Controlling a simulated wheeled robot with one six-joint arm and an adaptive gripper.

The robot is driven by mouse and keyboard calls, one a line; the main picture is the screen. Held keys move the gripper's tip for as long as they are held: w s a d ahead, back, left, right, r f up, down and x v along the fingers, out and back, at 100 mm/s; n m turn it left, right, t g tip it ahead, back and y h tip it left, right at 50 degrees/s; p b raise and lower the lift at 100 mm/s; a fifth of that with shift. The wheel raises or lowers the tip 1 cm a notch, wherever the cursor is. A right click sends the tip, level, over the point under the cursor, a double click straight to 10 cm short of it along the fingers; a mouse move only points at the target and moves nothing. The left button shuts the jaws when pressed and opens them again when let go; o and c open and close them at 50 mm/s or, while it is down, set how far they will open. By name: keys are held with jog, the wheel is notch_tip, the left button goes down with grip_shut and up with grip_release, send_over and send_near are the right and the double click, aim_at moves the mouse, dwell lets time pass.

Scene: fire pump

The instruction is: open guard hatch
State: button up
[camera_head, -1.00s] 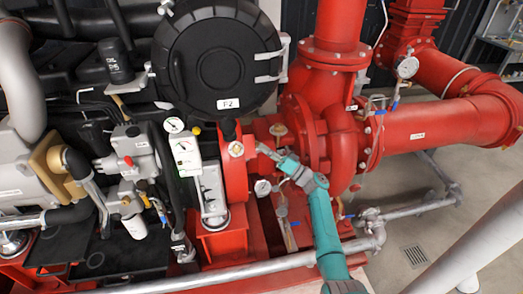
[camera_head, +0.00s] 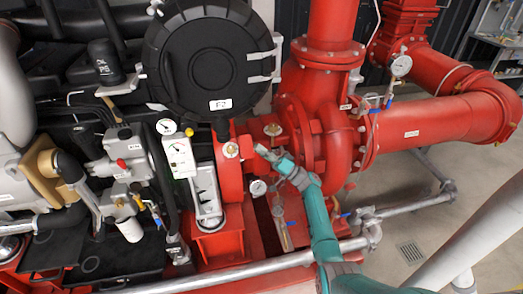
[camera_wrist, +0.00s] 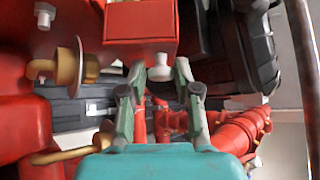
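My gripper (camera_head: 264,152) is at the end of the teal arm, in front of the red pump and beside the red guard section (camera_head: 232,165) between engine and pump. In the wrist view my gripper (camera_wrist: 160,100) has its two fingers well apart with nothing between them. Just beyond the fingertips is a pale round knob (camera_wrist: 160,72) under a red box-shaped part (camera_wrist: 172,47). This red part may be the guard hatch; I cannot tell for sure. No gap or open lid shows on it. The fingers look apart from the knob.
The large red pump casing (camera_head: 335,145) and pipe (camera_head: 430,125) stand right of the gripper. A black round housing (camera_head: 205,60) is above left. A brass fitting (camera_wrist: 75,68) sticks out at left in the wrist view.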

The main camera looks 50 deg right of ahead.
jog(key=shift+o, duration=0.7)
jog(key=v, duration=1.2)
